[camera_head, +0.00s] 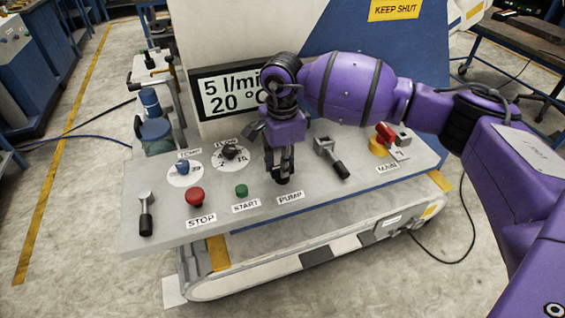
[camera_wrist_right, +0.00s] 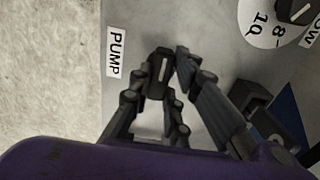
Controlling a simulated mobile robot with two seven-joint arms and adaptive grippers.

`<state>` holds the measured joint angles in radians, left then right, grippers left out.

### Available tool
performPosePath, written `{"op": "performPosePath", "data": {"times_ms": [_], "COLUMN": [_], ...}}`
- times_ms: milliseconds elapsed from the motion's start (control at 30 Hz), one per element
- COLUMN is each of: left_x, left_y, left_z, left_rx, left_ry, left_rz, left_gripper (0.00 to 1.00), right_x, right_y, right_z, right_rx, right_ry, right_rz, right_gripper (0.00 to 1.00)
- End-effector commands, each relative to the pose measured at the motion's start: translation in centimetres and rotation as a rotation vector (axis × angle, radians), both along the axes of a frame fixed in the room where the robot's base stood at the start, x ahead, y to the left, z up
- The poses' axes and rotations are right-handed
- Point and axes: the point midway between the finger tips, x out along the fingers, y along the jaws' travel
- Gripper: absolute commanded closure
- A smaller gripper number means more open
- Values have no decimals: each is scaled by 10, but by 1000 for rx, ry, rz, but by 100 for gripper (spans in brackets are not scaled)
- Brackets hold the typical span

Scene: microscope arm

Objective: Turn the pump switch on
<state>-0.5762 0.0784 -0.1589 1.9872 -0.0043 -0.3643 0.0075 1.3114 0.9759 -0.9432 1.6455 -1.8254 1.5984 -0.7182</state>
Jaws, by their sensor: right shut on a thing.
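The pump switch (camera_wrist_right: 162,68) is a small black knob with a white line on it, beside the white PUMP label (camera_wrist_right: 115,52). In the wrist view the line runs roughly along the direction of the label's text. My right gripper (camera_head: 282,178) points down over the panel behind the PUMP label (camera_head: 291,197). Its dark fingers are shut on the knob, one on each side, as the right wrist view shows (camera_wrist_right: 168,76). In the head view the fingers hide most of the knob. My left gripper is not in view.
The grey panel (camera_head: 262,215) also carries a red STOP button (camera_head: 194,196), a green START button (camera_head: 241,190), temperature and flow dials, black-handled levers (camera_head: 331,158) and a red MAIN switch (camera_head: 385,133). A display (camera_head: 228,92) stands behind.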

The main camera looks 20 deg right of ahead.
Motion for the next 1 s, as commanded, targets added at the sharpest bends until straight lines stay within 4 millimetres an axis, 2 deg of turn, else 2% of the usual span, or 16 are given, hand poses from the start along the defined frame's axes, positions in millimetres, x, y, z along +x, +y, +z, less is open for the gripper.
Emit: {"op": "performPosePath", "data": {"times_ms": [533, 567, 700, 1000], "left_x": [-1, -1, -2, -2], "left_y": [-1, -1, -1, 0], "left_z": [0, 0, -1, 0], "left_rx": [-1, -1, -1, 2], "left_ry": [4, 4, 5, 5], "left_rz": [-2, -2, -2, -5], "left_gripper": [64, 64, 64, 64], "right_x": [0, 0, 0, 0], "right_y": [0, 0, 0, 0], "right_z": [0, 0, 0, 1], "right_rx": [0, 0, 0, 0], "right_ry": [0, 0, 0, -1], "right_rz": [-26, -26, -25, -23], "right_gripper": [100, 80, 64, 64]}}
